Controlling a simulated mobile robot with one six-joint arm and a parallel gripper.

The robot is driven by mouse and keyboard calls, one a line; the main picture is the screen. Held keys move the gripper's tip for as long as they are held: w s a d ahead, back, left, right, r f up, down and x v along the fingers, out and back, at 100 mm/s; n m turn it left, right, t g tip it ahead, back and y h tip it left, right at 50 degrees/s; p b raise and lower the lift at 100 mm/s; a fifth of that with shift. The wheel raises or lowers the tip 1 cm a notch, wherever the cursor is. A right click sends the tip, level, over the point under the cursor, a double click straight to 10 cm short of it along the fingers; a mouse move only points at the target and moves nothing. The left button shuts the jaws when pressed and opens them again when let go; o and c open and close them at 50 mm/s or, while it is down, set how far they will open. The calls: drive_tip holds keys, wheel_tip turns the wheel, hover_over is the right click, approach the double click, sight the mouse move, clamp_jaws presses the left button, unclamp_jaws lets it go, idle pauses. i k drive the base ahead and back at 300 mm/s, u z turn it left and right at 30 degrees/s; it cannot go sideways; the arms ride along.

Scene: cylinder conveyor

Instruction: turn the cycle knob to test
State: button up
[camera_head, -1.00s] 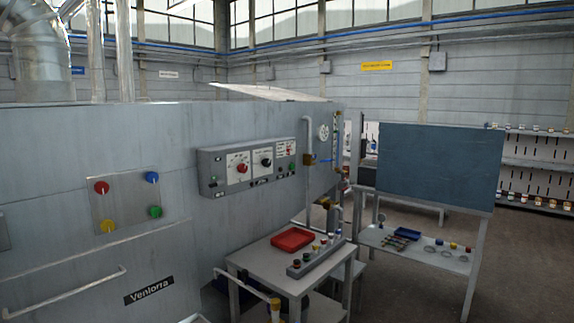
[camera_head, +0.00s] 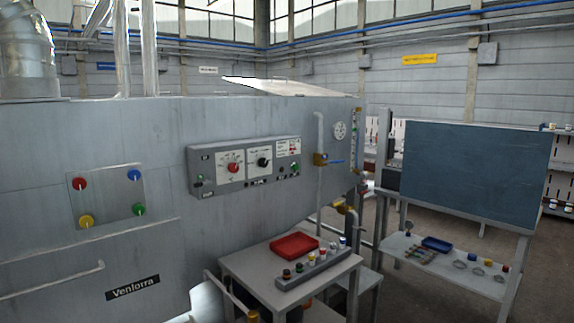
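A grey control box (camera_head: 245,194) is mounted on the machine's wall, near the middle of the head view. It carries a red knob (camera_head: 233,168) on a white dial plate at its left and a black knob (camera_head: 264,162) on a second white plate. A green button or knob (camera_head: 295,167) sits at its right end. The labels are too small to read, so I cannot tell which knob is the cycle knob or where it points. My gripper is not in view.
A small table (camera_head: 237,268) stands below the box with a red tray (camera_head: 294,246) and a rack of several coloured pieces (camera_head: 313,265). A blue board (camera_head: 476,175) stands further right over a shelf.

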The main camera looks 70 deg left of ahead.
sight(263, 163)
drive_tip(key=u, duration=0.05)
drive_tip(key=i, duration=0.75)
drive_tip(key=u, duration=4.45)
drive_tip(key=i, duration=0.1)
drive_tip(key=z, duration=2.6)
drive_tip(key=k, duration=0.25)
drive_tip(key=u, duration=1.85)
